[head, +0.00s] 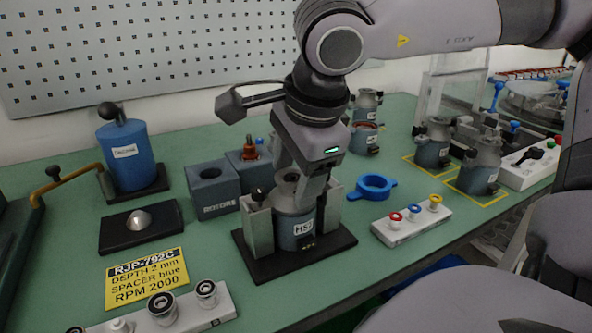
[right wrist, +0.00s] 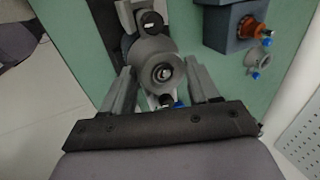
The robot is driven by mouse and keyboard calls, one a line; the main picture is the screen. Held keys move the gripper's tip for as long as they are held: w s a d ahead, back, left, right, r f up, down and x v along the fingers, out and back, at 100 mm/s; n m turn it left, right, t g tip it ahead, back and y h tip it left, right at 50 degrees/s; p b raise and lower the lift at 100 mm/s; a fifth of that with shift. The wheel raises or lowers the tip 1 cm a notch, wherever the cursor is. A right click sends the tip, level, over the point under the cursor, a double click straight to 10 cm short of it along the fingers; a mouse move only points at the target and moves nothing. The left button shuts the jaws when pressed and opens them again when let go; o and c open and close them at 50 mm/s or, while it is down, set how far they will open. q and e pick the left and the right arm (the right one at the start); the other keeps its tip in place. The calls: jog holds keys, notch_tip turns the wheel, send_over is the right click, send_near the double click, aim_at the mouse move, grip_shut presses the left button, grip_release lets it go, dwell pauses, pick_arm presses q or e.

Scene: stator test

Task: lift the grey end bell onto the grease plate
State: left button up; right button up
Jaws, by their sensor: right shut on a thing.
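The grey end bell (right wrist: 150,52) shows in the right wrist view as a round grey part with a central bore, between my right fingers. In the head view the end bell (head: 291,189) is mostly hidden by the gripper, at the top of the blue-grey stator housing (head: 294,229) labelled H57. My right gripper (head: 299,180) points down there, shut on the end bell; in the right wrist view the fingers (right wrist: 162,76) flank it. I cannot tell whether it is clear of the housing. A black plate with a pale mound, apparently the grease plate (head: 116,236), lies to the left.
The housing stands in a black-based clamp (head: 262,268). Grey blocks (head: 212,187), a blue ring (head: 371,188) and a button strip (head: 411,222) are close by. A yellow sign (head: 146,279) and a bearing tray (head: 215,310) lie in front; a blue canister (head: 127,158) stands at left.

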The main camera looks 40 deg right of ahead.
dwell(0.3)
jog(key=shift+r, duration=0.25)
jog(key=shift+c, duration=0.6)
jog(key=shift+r+p, duration=0.3)
jog(key=shift+p, duration=0.15)
jog(key=shift+c, duration=1.4)
jog(key=shift+r+p, duration=1.75)
jog(key=shift+r, duration=0.8)
